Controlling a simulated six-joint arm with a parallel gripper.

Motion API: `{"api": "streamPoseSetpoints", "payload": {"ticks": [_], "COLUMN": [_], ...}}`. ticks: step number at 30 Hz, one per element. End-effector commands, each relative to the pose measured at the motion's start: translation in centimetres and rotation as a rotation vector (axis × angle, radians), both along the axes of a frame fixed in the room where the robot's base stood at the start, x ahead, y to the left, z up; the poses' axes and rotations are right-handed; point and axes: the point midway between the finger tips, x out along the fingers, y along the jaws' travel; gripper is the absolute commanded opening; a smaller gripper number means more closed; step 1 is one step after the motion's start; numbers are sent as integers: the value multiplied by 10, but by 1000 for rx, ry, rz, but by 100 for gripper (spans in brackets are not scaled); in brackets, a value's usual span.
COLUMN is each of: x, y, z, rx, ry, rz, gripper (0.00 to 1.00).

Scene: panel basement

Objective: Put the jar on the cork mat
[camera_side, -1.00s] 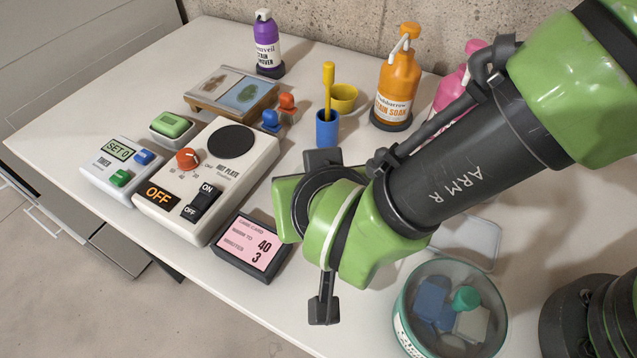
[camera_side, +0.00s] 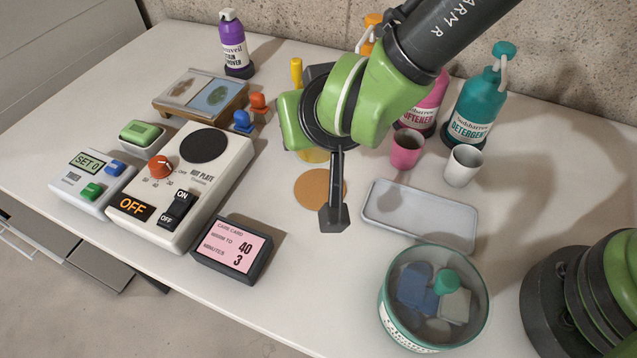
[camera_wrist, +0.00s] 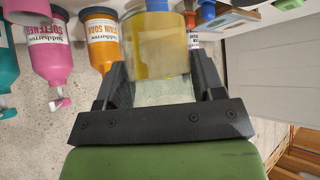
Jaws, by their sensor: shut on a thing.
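The jar (camera_wrist: 158,50) is clear glass with yellow contents. In the wrist view it sits between the two dark fingers of my gripper (camera_wrist: 162,72), which is shut on it. In the side view my green wrist hides the fingers and most of the jar. A yellow sliver (camera_side: 313,155) shows just below the wrist, perhaps the jar's lower part. The cork mat (camera_side: 318,188) is a round tan disc on the table, partly covered by the dark bracket on my wrist. My wrist is above and behind the mat in this view; the height is hard to tell.
A grey tray (camera_side: 420,215), a pink cup (camera_side: 406,150) and a white cup (camera_side: 463,165) stand to the right. The care card (camera_side: 233,248) and hot plate (camera_side: 185,185) are left. Bottles line the wall.

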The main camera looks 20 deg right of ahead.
Motion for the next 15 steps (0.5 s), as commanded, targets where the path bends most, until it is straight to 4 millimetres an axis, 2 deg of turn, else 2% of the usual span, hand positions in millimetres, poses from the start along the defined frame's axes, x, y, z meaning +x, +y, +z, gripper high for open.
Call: {"api": "streamPoseSetpoints", "payload": {"ticks": [4,10,15], "x": [8,8,8], "y": [-10,-10,-9], "z": [-9,-42,-55], "rx": [-5,-5,-2], "ry": [2,3,0], "rz": [1,3,2], "gripper": [32,32,32]}}
